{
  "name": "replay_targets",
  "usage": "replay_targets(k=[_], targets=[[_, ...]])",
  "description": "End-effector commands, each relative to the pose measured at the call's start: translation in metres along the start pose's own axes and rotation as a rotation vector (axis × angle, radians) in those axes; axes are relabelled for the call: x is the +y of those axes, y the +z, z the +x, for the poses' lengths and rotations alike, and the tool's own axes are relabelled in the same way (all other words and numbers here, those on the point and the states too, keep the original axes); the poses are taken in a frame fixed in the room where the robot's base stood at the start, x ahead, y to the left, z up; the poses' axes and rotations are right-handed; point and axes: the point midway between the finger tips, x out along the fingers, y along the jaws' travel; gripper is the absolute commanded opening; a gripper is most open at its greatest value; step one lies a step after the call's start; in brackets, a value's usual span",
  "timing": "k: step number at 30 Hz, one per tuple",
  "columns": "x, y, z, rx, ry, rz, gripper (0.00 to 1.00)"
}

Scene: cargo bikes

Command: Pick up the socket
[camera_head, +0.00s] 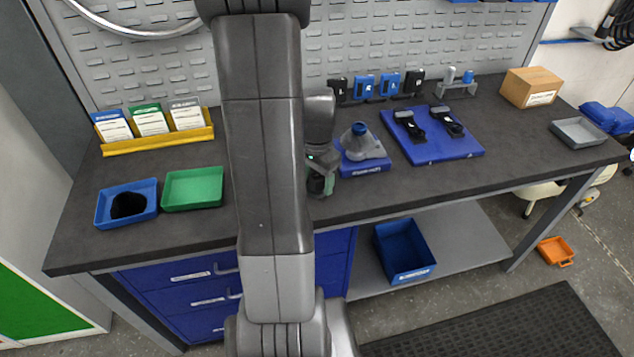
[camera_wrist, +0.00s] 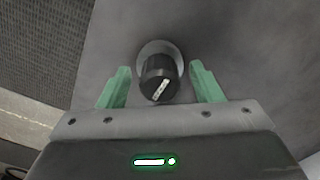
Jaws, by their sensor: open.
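A short dark cylinder with a white stripe on its end, which looks like the socket (camera_wrist: 160,80), sits at a paler grey round shape in the wrist view. My gripper (camera_wrist: 161,88) has its two green fingers apart, one on each side of the cylinder, with a visible gap on both sides. In the head view my gripper (camera_head: 321,186) is low over the front part of the dark workbench (camera_head: 420,182), left of a blue stand. I cannot make out the socket there; my gripper and arm cover that spot.
The blue stand (camera_head: 364,169) with a grey cone-shaped piece is close right of my gripper. A green tray (camera_head: 193,188) and a blue tray (camera_head: 126,203) lie to the left. A blue board (camera_head: 432,148) with black tools lies right. The bench's front right is clear.

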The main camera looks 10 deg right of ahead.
Motion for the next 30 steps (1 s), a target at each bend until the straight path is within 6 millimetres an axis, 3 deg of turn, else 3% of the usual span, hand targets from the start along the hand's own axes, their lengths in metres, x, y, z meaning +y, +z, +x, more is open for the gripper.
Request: replay_targets(k=[2,9,20,30], targets=[[0.0,0.0,0.0,0.0,0.0,0.0,0.57],[0.0,0.0,0.0,0.0,0.0,0.0,0.1],[0.0,0.0,-0.008,0.001,-0.001,0.0,0.09],[-0.001,-0.001,-0.07,0.004,-0.004,0.0,0.09]])
